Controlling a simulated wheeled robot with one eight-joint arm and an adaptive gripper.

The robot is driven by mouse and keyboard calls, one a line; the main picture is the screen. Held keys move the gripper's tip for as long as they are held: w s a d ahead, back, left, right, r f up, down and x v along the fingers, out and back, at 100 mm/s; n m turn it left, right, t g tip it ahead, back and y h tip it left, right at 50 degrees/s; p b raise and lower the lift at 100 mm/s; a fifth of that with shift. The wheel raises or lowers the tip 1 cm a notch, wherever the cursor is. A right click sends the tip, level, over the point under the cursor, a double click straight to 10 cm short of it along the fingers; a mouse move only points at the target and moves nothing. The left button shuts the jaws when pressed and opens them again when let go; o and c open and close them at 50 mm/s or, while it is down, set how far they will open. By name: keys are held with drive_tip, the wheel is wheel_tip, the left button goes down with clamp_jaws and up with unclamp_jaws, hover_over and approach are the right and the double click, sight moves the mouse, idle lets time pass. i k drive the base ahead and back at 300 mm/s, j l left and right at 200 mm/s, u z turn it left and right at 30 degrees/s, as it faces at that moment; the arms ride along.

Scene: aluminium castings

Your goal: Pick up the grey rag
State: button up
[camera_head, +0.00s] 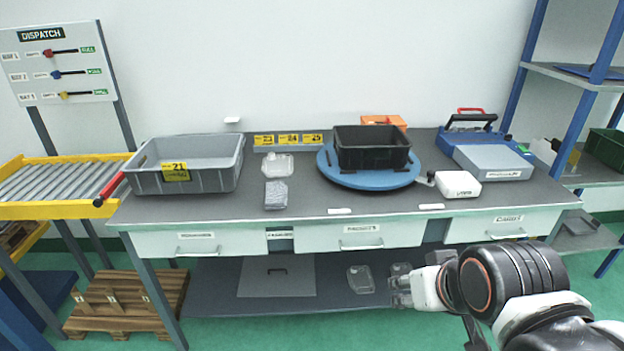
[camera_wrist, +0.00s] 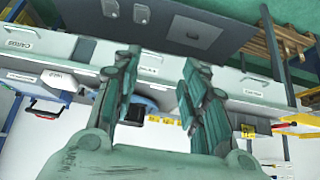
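The grey rag (camera_head: 276,195) is a small folded cloth lying flat on the dark top of the workbench (camera_head: 310,203), near its front edge and left of the middle. My gripper (camera_head: 398,287) is low at the right in the head view, in front of the bench and below its drawers, well away from the rag. In the wrist view my gripper (camera_wrist: 160,62) has its two fingers spread apart with nothing between them. I cannot make out the rag in the wrist view.
Drawers (camera_head: 365,236) run below the top; the bench front near the rag is clear.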

sight(276, 192)
drive_tip(key=i+j, duration=1.25)
